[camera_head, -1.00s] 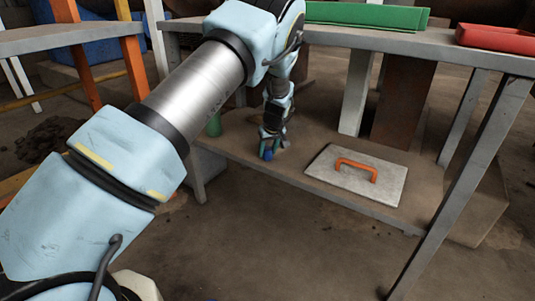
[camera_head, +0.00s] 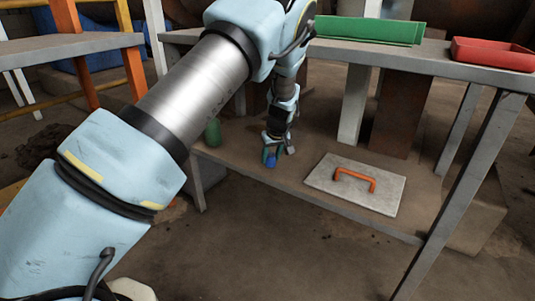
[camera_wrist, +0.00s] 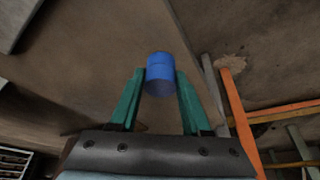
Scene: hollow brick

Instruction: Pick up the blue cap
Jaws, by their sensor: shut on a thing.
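The blue cap (camera_wrist: 160,72) is a short blue cylinder between the green fingertips of my gripper (camera_wrist: 161,88) in the wrist view. The fingers touch it on both sides, and my gripper is shut on it. In the head view the cap (camera_head: 270,160) shows small and blue at the end of my gripper (camera_head: 271,153), over the lower shelf of the bench. Whether the cap touches the shelf cannot be told.
A pale slab (camera_head: 325,181) with an orange handle (camera_head: 355,178) lies on the lower shelf (camera_head: 310,139) to the right. A green cylinder (camera_head: 213,132) stands to the left. A green tray (camera_head: 370,29) and a red tray (camera_head: 492,53) sit on the bench top above.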

